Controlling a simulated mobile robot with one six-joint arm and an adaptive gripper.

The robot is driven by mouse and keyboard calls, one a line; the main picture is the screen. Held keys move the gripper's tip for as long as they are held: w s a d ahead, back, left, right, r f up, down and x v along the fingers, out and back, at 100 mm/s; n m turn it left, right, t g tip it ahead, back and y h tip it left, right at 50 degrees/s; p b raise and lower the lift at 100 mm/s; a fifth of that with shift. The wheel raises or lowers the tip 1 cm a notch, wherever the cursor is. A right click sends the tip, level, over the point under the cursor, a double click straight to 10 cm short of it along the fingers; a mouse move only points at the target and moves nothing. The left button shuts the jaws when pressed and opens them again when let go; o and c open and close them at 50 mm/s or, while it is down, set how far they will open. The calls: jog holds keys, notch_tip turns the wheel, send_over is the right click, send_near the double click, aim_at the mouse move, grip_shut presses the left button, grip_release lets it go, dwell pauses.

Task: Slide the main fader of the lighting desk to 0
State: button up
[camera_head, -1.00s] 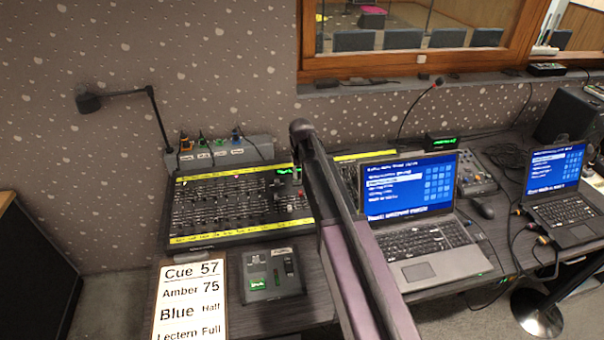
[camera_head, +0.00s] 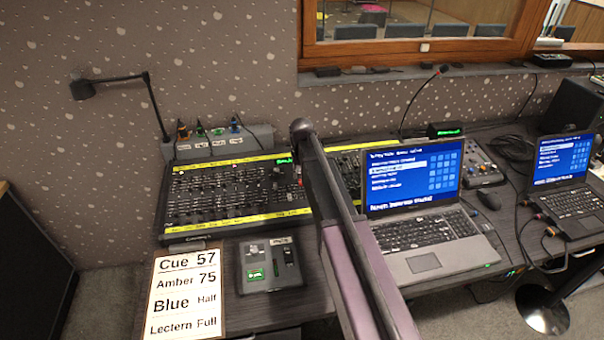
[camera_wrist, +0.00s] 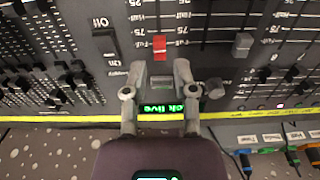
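The lighting desk (camera_head: 185,237) lies on the table at the left in the head view, with rows of dark faders. In the wrist view the desk appears turned round, and a red fader cap (camera_wrist: 159,46) stands out in its own slot, near the "Full" and 75 marks. My gripper (camera_wrist: 160,72) is open, its two fingers apart, with the red cap in line with the gap just beyond the tips. I cannot tell whether a finger touches it.
A grey fader cap (camera_wrist: 242,45) and a rocker switch (camera_wrist: 106,44) flank the red cap. A green-lit display (camera_wrist: 160,108) lies between the fingers. A cue card (camera_head: 186,290), a small control box (camera_head: 270,265) and a laptop (camera_head: 424,262) surround the desk.

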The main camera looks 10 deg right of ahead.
aim_at(304, 197)
jog(key=shift+w+f+b, duration=0.15)
jog(key=shift+f+b, duration=1.25)
jog(key=shift+f, duration=0.3)
grip_shut()
jog(key=shift+s+f, duration=0.15)
jog(key=shift+s, duration=1.4)
jog(key=shift+s+f, duration=0.15)
jog(key=shift+s, duration=1.35)
grip_release()
jog(key=shift+w, duration=0.1)
jog(key=shift+r, duration=0.1)
